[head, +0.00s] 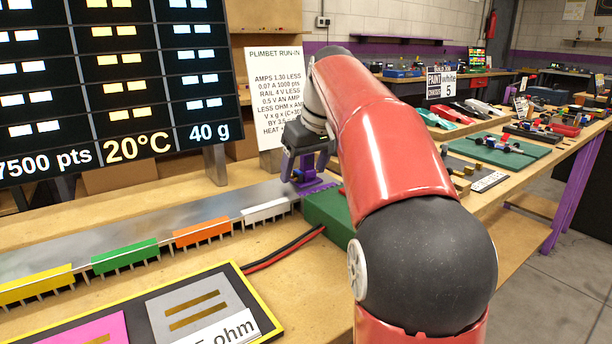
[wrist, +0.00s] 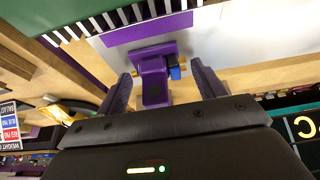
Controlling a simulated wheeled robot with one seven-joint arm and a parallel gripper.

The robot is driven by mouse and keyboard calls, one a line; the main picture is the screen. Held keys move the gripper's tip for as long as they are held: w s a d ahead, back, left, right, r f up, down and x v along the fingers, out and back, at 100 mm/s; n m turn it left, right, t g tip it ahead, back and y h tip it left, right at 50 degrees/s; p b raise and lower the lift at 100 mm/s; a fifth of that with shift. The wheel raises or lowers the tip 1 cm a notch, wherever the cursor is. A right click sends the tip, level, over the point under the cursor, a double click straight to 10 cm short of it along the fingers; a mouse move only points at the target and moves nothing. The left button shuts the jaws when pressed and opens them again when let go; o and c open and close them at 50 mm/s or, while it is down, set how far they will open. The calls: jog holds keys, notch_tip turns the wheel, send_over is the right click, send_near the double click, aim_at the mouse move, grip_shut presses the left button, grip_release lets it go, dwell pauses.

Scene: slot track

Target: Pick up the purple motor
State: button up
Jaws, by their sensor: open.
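The purple motor (wrist: 152,72) shows in the wrist view as a small block with a blue piece at one side and gold-coloured ends. It lies between the two purple fingers of my gripper (wrist: 161,78). The fingers are spread, with a visible gap on each side of the motor's body. In the head view my gripper (head: 305,172) points down over the far end of the grey metal track (head: 150,231). There the motor is hard to tell apart from the purple fingers.
A purple strip (head: 316,189) and a green block (head: 327,212) are at the track's end. White (head: 266,212), orange (head: 203,232), green (head: 125,257) and yellow (head: 36,284) tabs line the track's near edge. A sign (head: 275,95) and a large display (head: 110,80) stand behind.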

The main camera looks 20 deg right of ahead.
jog(key=shift+c, duration=0.4)
jog(key=c, duration=0.9)
jog(key=shift+r, duration=0.15)
notch_tip(320, 180, up, 9)
jog(key=shift+r+p, duration=0.1)
jog(key=shift+p, duration=0.95)
jog(key=shift+r, duration=0.3)
jog(key=shift+a, duration=0.1)
